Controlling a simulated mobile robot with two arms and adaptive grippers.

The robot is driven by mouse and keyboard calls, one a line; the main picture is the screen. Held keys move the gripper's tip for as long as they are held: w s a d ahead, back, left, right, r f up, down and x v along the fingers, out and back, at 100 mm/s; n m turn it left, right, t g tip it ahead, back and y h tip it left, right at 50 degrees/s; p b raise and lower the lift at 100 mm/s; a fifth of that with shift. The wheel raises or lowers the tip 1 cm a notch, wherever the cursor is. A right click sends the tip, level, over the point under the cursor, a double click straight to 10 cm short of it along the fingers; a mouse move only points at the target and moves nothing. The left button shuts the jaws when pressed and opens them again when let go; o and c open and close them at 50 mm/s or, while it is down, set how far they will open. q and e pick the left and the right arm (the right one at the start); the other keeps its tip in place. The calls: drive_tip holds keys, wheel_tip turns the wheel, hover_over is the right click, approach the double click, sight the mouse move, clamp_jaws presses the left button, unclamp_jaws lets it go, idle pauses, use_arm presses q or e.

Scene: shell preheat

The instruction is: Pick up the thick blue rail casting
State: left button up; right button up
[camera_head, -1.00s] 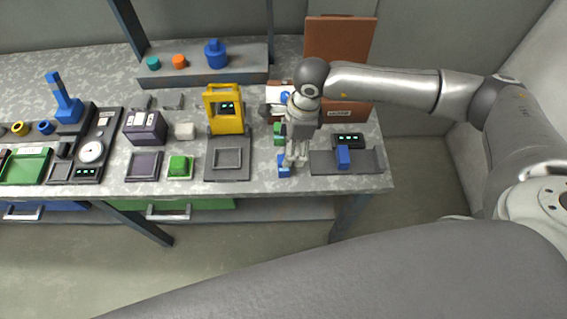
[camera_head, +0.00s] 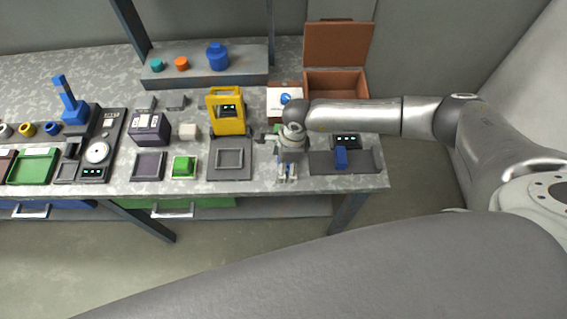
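My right gripper (camera_head: 288,176) points down at the table's front edge, between the grey square fixture and a dark flat plate. A small blue piece (camera_head: 291,174) shows at its fingers and is mostly hidden by them. I cannot tell whether the fingers are closed on it. A blue block (camera_head: 341,158) stands upright on the dark plate (camera_head: 364,161), right of the gripper and apart from it. Which blue piece is the thick rail casting is not clear at this size. My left gripper is out of view.
A yellow frame (camera_head: 227,124) stands behind the grey fixture (camera_head: 243,174) left of the gripper. A small display (camera_head: 346,142) stands behind the plate. An open brown box (camera_head: 337,82) is at the back right.

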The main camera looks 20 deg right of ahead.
drive_tip(key=c, duration=1.2)
drive_tip(key=shift+c, duration=0.2)
drive_tip(key=shift+r, duration=0.2)
